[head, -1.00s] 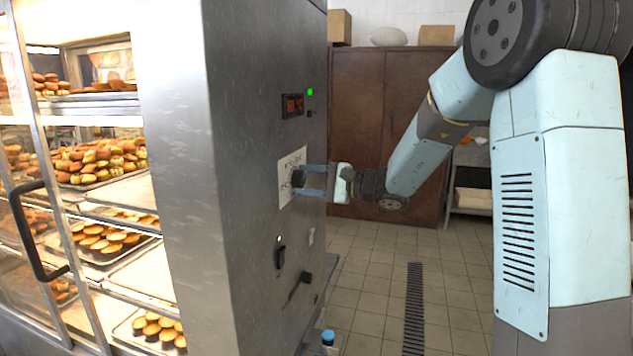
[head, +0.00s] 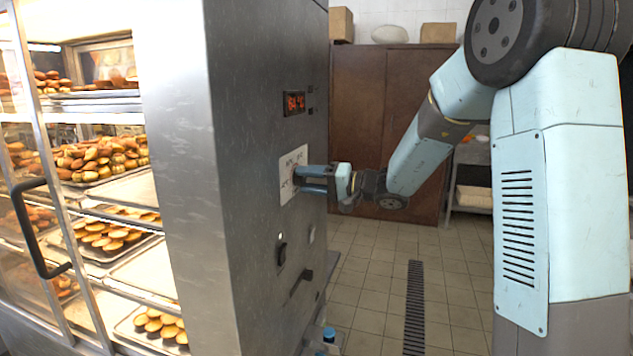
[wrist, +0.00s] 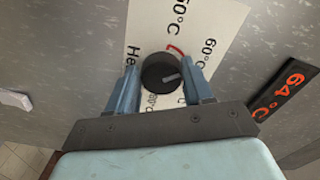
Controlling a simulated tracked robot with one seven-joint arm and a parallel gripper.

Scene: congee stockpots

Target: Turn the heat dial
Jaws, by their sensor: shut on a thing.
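The heat dial (wrist: 157,74) is a round black knob with a pale pointer line, on a white label plate (head: 289,163) on the steel cabinet's side. In the wrist view the plate carries temperature marks and a short red arc beside the dial. In the head view the fingers mostly hide the dial. The display (head: 294,103) above reads 64 °C in orange-red, also in the wrist view (wrist: 286,95).
A switch (head: 281,252) and a dark lever-like handle (head: 301,282) sit on the panel below the plate. Glass doors with a black handle (head: 37,245) and trays of pastries are at left. A brown cupboard (head: 357,100) stands behind.

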